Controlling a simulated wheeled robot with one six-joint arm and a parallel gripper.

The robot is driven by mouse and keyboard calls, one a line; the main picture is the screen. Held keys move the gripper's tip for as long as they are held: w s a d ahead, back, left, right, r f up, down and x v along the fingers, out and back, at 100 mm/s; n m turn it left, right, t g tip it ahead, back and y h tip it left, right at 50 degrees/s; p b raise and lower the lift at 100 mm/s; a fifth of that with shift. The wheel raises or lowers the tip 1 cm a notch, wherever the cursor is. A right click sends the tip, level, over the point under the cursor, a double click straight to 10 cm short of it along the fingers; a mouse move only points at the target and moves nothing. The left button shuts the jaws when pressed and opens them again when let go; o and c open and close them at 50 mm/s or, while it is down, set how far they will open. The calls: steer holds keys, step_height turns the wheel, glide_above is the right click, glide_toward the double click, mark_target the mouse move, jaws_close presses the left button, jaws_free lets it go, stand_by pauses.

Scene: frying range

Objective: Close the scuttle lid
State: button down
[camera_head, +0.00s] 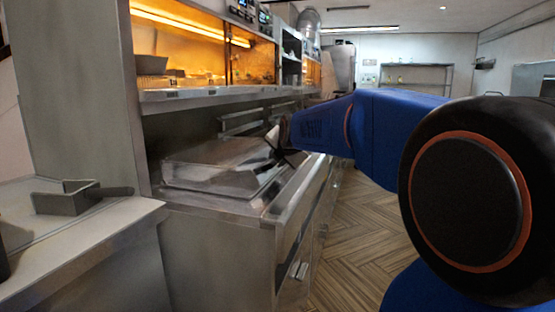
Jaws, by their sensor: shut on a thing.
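The scuttle lid (212,178) is a shiny, low metal cover on the steel counter beneath the warming cabinet. It lies nearly flat, with its front edge towards me; I cannot tell whether any gap is left under it. My gripper (275,144) is at the lid's right rear side, at the end of my blue arm reaching in from the right. Its dark jaws look shut on the edge of the lid, but the contact point is small and partly hidden by the gripper itself.
A warming cabinet (185,95) with orange-lit glass overhangs the counter. A grey metal scoop (66,200) with a dark handle lies on the pale worktop (95,235) at left. Steel drawers (298,268) face the aisle. The wooden floor (355,240) is clear.

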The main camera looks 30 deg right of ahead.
steer(key=c, duration=1.7)
jaws_free()
steer(key=shift+s+f, duration=0.15)
steer(key=shift+f, duration=0.75)
steer(key=v, duration=1.2)
steer(key=r+v, duration=0.1)
steer(key=v, duration=0.5)
steer(key=shift+w+d+r, duration=0.15)
steer(key=shift+w+d, duration=0.1)
